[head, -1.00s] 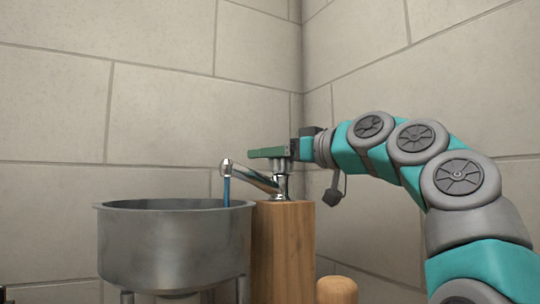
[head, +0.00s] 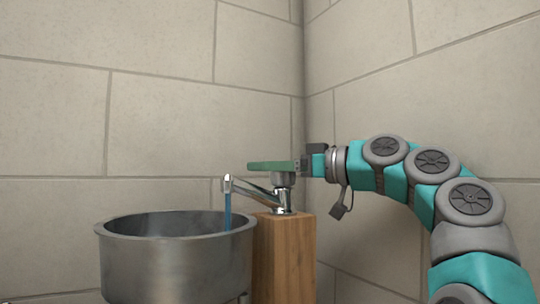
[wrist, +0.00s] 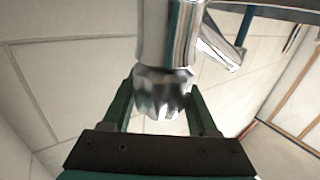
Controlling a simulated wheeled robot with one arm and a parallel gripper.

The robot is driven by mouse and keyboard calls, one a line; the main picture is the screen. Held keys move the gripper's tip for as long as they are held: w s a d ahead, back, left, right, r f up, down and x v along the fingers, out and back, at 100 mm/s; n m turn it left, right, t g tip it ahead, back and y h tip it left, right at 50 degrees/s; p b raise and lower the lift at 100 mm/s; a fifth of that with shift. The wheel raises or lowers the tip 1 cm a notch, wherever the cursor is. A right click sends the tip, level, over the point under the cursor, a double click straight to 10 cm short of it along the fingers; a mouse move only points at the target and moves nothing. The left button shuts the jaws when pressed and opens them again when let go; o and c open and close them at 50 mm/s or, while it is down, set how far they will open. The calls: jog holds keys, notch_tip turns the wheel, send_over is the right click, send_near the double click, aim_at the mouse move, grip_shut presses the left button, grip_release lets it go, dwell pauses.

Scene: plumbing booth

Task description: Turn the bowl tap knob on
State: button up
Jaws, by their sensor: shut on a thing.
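The chrome tap (head: 262,191) stands on a wooden post, its spout reaching left over the metal bowl (head: 170,262). A blue stream of water (head: 228,210) runs from the spout down into the bowl. The tap knob (wrist: 164,92) is a ribbed chrome piece on the tap body, seen in the wrist view between my green fingers. My gripper (head: 272,167) is shut on the knob, one finger on each side of it. In the head view the fingers hide most of the knob.
The wooden post (head: 284,258) stands just right of the bowl. Stone block walls (head: 150,120) meet in a corner behind the tap. The space above the bowl is clear.

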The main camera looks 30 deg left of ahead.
jog(key=o, duration=1.4)
jog(key=r, duration=0.1)
jog(key=s+d+r+p, duration=0.1)
jog(key=r, duration=0.1)
jog(key=shift+s+d+r, duration=0.1)
jog(key=shift+s+d, duration=0.05)
jog(key=shift+s+d+r+b, duration=0.3)
jog(key=shift+s+d+b, duration=0.5)
jog(key=shift+s+d, duration=0.9)
jog(key=shift+s+d+r+b, duration=0.25)
jog(key=shift+s+d+b, duration=0.55)
jog(key=shift+s+d, duration=0.85)
jog(key=shift+s+d+r+b, duration=0.3)
jog(key=shift+s+d+b, duration=0.5)
jog(key=shift+s+d, duration=0.9)
